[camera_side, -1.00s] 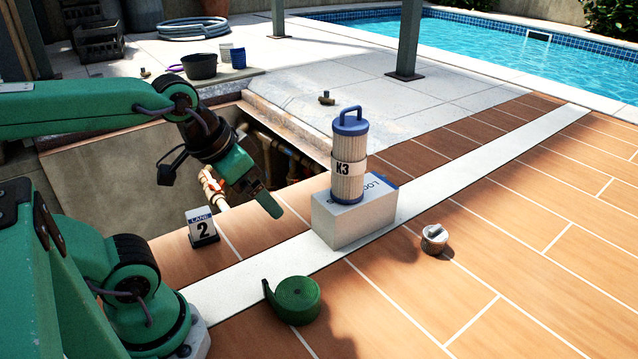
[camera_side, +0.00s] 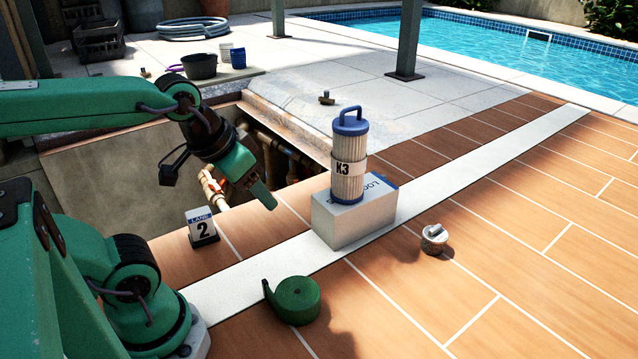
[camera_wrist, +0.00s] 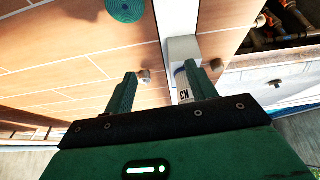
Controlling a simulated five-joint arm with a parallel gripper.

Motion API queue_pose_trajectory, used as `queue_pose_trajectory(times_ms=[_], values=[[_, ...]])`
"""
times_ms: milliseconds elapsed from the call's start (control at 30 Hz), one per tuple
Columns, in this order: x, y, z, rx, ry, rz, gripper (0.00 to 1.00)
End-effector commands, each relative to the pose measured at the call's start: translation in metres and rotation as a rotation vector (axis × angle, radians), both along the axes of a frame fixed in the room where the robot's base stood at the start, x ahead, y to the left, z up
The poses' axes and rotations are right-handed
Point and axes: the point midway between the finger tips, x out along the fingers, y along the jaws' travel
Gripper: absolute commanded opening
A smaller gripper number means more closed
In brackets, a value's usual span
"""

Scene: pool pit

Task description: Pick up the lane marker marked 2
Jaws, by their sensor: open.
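The lane marker (camera_side: 202,228) is a small white tent-shaped card with a blue LANE band and a black 2. It stands upright on the orange tiles near the pit's edge in the side view. I cannot make it out in the wrist view. My gripper (camera_side: 268,200) hangs above the tiles, to the right of the marker and slightly higher in the picture, apart from it. In the wrist view my gripper (camera_wrist: 163,82) has its two green fingers spread with nothing held between them.
A white block (camera_side: 350,224) carries a filter cartridge (camera_side: 348,180) marked K3, right of my gripper. A green strap roll (camera_side: 294,300) and a metal cap (camera_side: 434,239) lie on the tiles. The open pit (camera_side: 110,190) with pipes lies behind the marker.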

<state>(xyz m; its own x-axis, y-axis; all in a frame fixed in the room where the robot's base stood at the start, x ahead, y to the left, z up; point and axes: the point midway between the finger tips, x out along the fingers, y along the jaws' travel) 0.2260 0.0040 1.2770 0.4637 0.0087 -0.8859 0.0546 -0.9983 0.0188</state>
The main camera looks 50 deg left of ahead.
Motion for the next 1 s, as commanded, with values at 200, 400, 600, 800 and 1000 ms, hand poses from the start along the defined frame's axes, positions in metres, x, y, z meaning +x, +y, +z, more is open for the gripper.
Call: queue_pose_trajectory(times_ms=[200,400,600,800,1000], values=[[0.009,0.021,-0.009,-0.082,0.042,0.248,0.56],[0.018,0.054,-0.025,-0.200,0.088,0.623,0.56],[0.022,0.091,-0.044,-0.318,0.119,1.029,0.56],[0.018,0.128,-0.064,-0.428,0.136,1.440,0.56],[0.008,0.166,-0.088,-0.526,0.135,1.855,0.56]])
